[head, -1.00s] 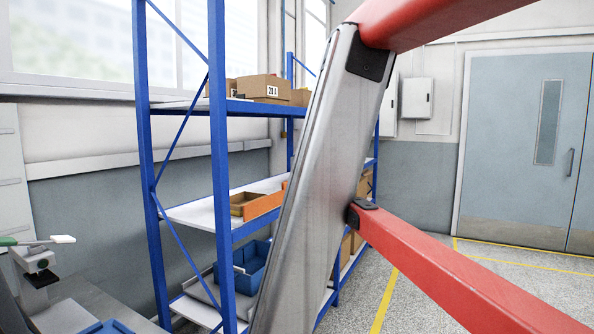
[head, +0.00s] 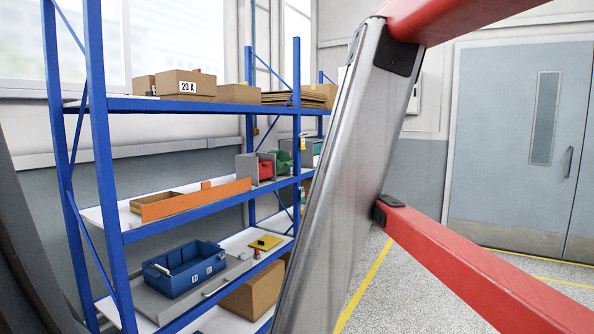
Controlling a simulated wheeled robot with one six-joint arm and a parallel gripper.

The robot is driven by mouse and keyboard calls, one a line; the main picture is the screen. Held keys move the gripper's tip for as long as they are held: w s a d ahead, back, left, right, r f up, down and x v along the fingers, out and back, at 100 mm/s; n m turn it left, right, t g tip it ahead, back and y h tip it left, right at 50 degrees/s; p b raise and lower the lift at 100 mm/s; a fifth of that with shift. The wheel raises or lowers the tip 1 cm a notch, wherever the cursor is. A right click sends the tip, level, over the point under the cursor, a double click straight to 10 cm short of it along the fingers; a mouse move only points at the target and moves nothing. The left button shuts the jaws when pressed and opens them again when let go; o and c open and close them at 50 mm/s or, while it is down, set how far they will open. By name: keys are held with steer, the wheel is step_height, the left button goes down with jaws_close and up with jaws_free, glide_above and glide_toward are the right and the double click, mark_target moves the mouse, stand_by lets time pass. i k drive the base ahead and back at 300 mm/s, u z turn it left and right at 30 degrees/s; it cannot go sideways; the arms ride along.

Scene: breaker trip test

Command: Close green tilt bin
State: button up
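The green tilt bin (head: 285,164) is small in the head view, on the middle shelf level of the blue rack. It sits just right of a red bin (head: 265,169), with a grey panel (head: 247,167) beside them on the left. Its front seems to lean outward, but it is too small to tell how far it is tilted. My gripper is not in view, so its state and its distance from the bin do not show.
The blue rack (head: 104,190) fills the left and middle. Its shelves hold cardboard boxes (head: 188,84), an orange-fronted tray (head: 190,200) and a blue crate (head: 184,268). A large silver and red structure close to the camera hides the rack's right side. Grey floor shows at right before double doors (head: 518,145).

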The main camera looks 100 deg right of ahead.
mark_target(283, 161)
steer(key=z, duration=3.3)
steer(key=i, duration=1.1)
steer(key=z, duration=1)
steer(key=i, duration=0.75)
steer(key=z, duration=0.6)
steer(key=i, duration=0.7)
steer(key=u, duration=0.85)
steer(key=i, duration=0.85)
steer(key=u, duration=1)
